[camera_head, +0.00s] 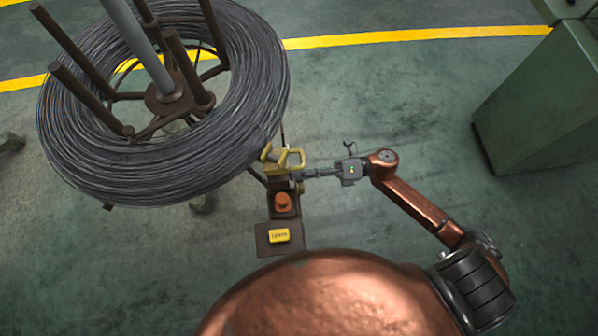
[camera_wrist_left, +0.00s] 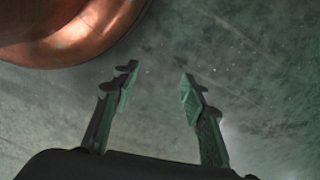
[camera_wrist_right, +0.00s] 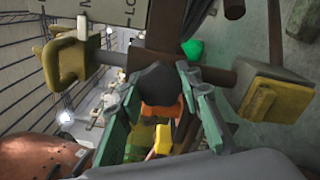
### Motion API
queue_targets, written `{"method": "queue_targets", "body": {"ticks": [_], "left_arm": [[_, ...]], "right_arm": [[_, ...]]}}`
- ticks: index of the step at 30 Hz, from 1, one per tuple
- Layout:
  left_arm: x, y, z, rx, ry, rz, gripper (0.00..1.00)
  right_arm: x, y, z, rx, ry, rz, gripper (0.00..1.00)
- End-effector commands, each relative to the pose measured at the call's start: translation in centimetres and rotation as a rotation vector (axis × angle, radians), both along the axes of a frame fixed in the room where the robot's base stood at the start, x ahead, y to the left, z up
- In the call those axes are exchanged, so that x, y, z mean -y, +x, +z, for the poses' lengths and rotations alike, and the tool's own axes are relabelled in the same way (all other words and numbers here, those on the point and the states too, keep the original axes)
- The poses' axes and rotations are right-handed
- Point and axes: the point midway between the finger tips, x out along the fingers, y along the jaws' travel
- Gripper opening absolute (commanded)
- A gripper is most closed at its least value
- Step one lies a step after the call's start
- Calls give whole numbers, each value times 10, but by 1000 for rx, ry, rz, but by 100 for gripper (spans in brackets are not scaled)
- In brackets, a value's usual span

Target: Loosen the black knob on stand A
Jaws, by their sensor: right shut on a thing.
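The black knob (camera_wrist_right: 160,82) shows in the right wrist view between the two fingers of my right gripper (camera_wrist_right: 163,100), which is shut on it. In the head view my right gripper (camera_head: 298,174) reaches in from the right to the yellow bracket (camera_head: 292,158) beside the coil stand; the knob itself is hidden there. The stand (camera_head: 167,98) carries a large coil of dark wire (camera_head: 250,100). My left gripper (camera_wrist_left: 158,85) is open and empty over the green floor in the left wrist view; the head view does not show it.
A green cabinet (camera_head: 545,95) stands at the right. The floor between it and my right arm is clear.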

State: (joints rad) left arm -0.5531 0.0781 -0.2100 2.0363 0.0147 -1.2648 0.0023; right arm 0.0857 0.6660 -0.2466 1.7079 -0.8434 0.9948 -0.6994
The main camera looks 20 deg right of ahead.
Motion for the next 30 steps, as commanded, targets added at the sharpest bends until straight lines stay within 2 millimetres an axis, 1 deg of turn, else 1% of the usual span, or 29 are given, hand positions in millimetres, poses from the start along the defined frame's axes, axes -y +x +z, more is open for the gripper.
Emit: {"method": "queue_targets", "body": {"ticks": [1, 10, 24, 25, 30], "left_arm": [[1, 1, 2, 1, -1, 0, 40], [2, 3, 11, 2, -3, 1, 40], [2, 5, 14, 6, -4, 1, 40], [2, 5, 14, 6, -4, 1, 40], [2, 5, 14, 4, -4, 1, 40]], "right_arm": [[0, -1, -3, 19, -8, 0, 8], [0, 0, -2, 102, -32, 0, 8], [0, -1, -1, 114, -35, 0, 8], [0, 0, -1, 114, -35, 0, 33], [0, 0, -1, 114, -35, 0, 45]]}}
